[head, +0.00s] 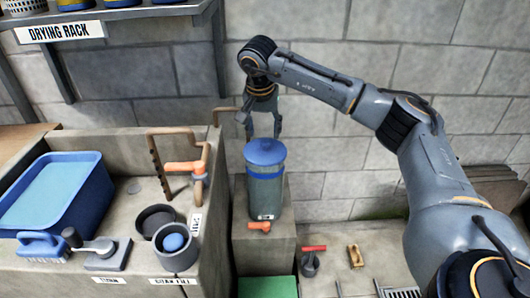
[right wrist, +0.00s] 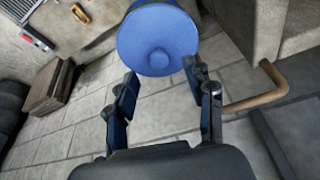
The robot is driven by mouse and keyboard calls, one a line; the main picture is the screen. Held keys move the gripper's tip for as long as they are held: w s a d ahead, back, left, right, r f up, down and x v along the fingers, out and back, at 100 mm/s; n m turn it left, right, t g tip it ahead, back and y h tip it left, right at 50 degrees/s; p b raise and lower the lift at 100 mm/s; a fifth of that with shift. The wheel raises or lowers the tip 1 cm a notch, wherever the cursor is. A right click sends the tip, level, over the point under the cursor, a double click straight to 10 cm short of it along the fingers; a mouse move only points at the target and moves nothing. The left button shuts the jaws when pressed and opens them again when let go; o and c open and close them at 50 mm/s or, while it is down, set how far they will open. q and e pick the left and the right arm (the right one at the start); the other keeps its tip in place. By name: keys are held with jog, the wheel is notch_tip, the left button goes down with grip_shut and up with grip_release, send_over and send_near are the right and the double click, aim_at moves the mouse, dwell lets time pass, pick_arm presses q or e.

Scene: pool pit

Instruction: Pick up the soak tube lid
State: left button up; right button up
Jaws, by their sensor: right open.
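The soak tube lid (head: 265,151) is a round blue cap with a small knob. It sits on top of the blue-grey soak tube (head: 266,196), which stands upright on a concrete block. My right gripper (head: 263,132) is open and empty just above the lid in the head view. In the right wrist view the lid (right wrist: 158,38) shows at the top centre, beyond the fingertips of my right gripper (right wrist: 160,86). The fingers are apart and the lid lies ahead of them, not visibly between them. My left gripper is not in view.
A drying rack (head: 100,20) hangs at the upper left. A copper pipe (head: 185,160) rises left of the tube. A blue tub (head: 85,205), a brush (head: 42,246) and dark cups (head: 157,222) stand on the counter. Small tools lie on the floor-level slab at right.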

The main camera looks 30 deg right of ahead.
aim_at(265, 141)
jog(key=x, duration=0.4)
jog(key=shift+w+d+f, duration=0.1)
jog(key=shift+d+f, duration=0.05)
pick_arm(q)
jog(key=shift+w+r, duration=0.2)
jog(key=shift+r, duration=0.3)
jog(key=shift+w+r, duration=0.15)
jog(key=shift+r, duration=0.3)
pick_arm(e)
grip_shut()
